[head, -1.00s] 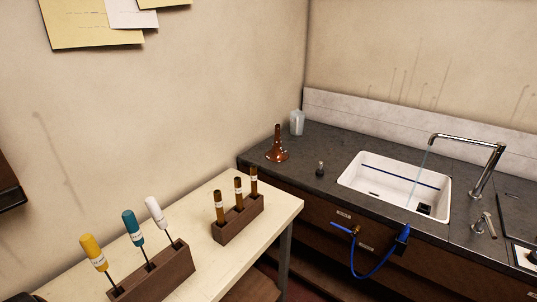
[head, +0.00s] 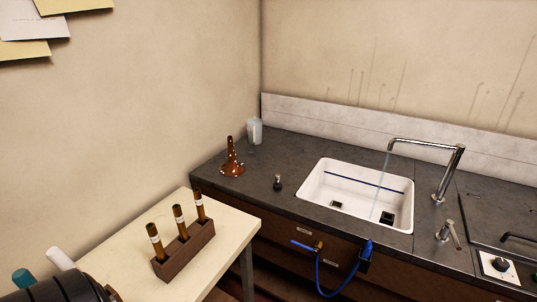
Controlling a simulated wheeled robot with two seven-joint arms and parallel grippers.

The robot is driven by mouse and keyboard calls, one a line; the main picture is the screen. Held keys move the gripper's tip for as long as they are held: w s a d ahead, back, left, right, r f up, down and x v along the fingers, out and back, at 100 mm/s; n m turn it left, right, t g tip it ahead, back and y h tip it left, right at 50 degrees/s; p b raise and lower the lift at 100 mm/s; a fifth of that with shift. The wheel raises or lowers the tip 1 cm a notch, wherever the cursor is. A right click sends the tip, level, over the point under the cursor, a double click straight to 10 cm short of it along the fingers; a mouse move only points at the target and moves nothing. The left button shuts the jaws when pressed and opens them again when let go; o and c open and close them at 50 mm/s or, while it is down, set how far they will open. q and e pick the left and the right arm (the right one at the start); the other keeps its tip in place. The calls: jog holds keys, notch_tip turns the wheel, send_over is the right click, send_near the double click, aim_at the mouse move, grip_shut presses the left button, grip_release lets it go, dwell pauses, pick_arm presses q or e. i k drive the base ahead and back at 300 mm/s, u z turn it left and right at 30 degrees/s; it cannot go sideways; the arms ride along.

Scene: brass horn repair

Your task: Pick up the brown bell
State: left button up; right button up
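The brown bell (head: 232,168) stands upright on its wide rim on the dark counter (head: 290,145), left of the sink, with its narrow stem pointing up. It is glossy, with bright highlights. Nothing touches it. A dark rounded part of one of my arms shows at the bottom left corner of the head view, far from the bell. Neither gripper's fingers are in view.
A white sink (head: 352,196) with running water and a chrome faucet (head: 440,160) lies right of the bell. A translucent container (head: 254,131) stands behind it. A pale table (head: 222,232) with a wooden rack (head: 185,250) of brown tubes is in front. A blue hose (head: 345,275) hangs below the counter.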

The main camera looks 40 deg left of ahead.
aim_at(230, 169)
jog(key=u, duration=0.2)
jog(key=i, duration=0.95)
jog(key=u, duration=0.55)
